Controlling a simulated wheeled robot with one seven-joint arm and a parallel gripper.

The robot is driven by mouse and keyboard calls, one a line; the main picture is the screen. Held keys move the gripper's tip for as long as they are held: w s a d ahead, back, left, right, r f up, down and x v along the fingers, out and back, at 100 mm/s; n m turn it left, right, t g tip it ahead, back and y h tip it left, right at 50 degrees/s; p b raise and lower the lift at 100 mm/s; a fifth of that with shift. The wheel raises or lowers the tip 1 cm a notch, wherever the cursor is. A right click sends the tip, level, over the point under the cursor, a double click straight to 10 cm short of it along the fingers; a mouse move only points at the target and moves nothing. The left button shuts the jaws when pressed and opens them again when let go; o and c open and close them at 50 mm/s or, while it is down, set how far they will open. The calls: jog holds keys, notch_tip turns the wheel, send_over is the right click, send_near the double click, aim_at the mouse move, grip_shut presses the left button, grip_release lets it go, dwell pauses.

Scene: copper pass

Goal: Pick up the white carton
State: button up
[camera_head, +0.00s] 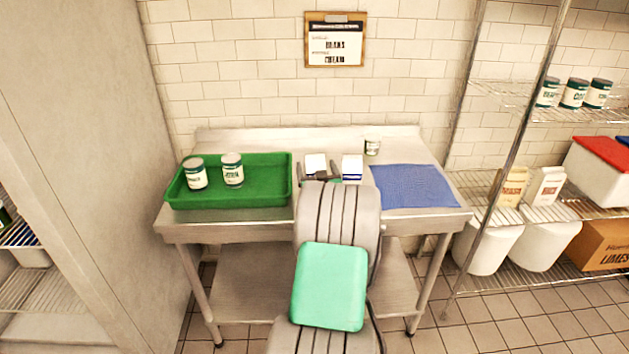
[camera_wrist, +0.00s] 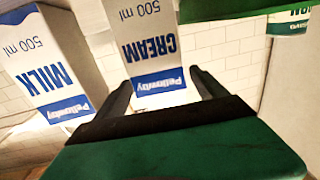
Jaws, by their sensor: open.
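Two white cartons stand at the table's back middle. The left one (camera_head: 315,163) is labelled CREAM and shows in the wrist view (camera_wrist: 150,45). The right one (camera_head: 352,168) has a blue band and is labelled MILK in the wrist view (camera_wrist: 45,68). My gripper (camera_head: 318,172) is open at the cream carton. In the wrist view its fingers (camera_wrist: 162,76) appear on either side of the cream carton's banded end, with the milk carton outside them. I cannot tell whether either finger touches. My arm hides part of the table in front.
A green tray (camera_head: 228,199) with two cans is on the left of the table. A wire shelf (camera_head: 530,209) on the right holds two more cartons.

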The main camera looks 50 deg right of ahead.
jog(key=x, duration=0.3)
jog(key=shift+w+d+f, duration=0.15)
jog(key=shift+w, duration=0.15)
grip_shut()
dwell(0.8)
